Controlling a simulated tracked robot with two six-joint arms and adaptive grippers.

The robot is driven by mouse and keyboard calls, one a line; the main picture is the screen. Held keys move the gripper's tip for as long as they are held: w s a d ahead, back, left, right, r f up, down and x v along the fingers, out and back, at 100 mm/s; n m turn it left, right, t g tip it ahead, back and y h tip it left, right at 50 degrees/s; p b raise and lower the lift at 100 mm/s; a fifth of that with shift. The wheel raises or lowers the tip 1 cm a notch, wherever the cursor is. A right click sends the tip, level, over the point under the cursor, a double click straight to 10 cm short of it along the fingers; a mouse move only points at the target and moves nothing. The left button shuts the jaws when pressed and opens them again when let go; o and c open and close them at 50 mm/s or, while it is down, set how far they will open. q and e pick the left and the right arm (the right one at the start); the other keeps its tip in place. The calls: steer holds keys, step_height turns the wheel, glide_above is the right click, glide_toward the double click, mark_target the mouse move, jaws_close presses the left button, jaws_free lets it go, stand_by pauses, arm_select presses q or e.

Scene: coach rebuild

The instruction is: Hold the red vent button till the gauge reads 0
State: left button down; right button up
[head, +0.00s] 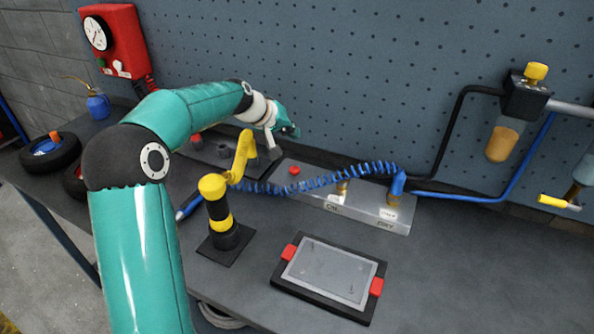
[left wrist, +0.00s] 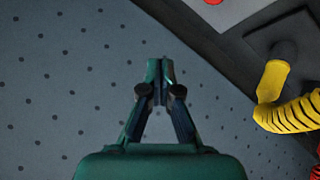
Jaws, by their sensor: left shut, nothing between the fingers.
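A small red button (head: 294,170) stands on top of a grey metal block (head: 366,209) on the bench; I take it for the vent button. A white round dial (head: 97,33) sits on a red wall box (head: 126,45) at the upper left; its reading is too small to tell. My left gripper (head: 291,131) is behind and above the button, apart from it, against the pegboard. In the left wrist view the gripper (left wrist: 162,72) is shut and empty, and the red button (left wrist: 213,2) shows at the top edge. My right gripper is not in view.
A yellow and black post (head: 217,209) with a yellow arm (head: 243,154) stands left of the block. A blue coiled hose (head: 310,180) crosses in front of the button. A black tray with red clips (head: 329,277) lies in front. Bench space at the right is clear.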

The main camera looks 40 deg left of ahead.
mark_target(293, 170)
arm_select(q)
steer(key=shift+w, duration=0.1)
step_height(293, 170, down, 8)
steer(key=b, duration=0.6)
steer(key=shift+f+b, duration=0.5)
steer(key=shift+b, duration=0.15)
stand_by(0.8)
steer(key=shift+f+b, duration=0.35)
steer(key=shift+b, duration=0.1)
steer(key=shift+f+b, duration=0.55)
steer(key=shift+f, duration=0.05)
stand_by(1.5)
